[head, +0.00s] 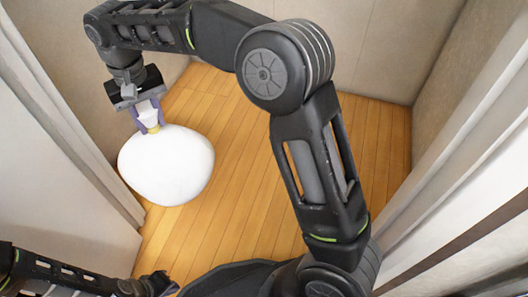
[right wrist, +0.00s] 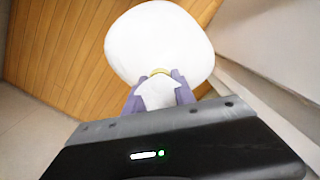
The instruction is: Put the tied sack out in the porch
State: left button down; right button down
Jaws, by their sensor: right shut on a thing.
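The tied sack (head: 168,168) is white and rounded, with a yellow tie at its neck. It hangs below my right gripper (head: 149,117) at the left of the head view. The right gripper's purple fingers are shut on the sack's neck, above the tie. In the right wrist view the sack (right wrist: 160,42) fills the top middle, beyond the fingers (right wrist: 158,92). My left gripper (head: 158,284) is low at the left of the head view, apart from the sack. Its fingers are too small and dark to read.
The wooden plank floor (head: 235,190) is bare around the sack. Beige walls (head: 375,40) close off the back and right. White door frames or panels (head: 75,110) stand close on the left, near the sack, and also on the right (head: 465,150).

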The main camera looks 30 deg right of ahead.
jog(key=shift+r, duration=0.1)
jog(key=s+d+f+m, duration=0.1)
jog(key=d+f+m, duration=0.1)
jog(key=d+f, duration=0.5)
jog(key=s+d+f+m, duration=0.2)
jog(key=d+f, duration=0.5)
jog(key=d, duration=0.9)
jog(key=s+d+f+m+p, duration=0.1)
jog(key=s+d+f+m, duration=0.1)
jog(key=d+f+m, duration=0.2)
jog(key=d+f, duration=0.3)
jog(key=d, duration=0.4)
jog(key=shift+d+f, duration=0.25)
jog(key=shift+d, duration=0.15)
jog(key=shift+f+b, duration=0.85)
jog(key=shift+f, duration=1.7)
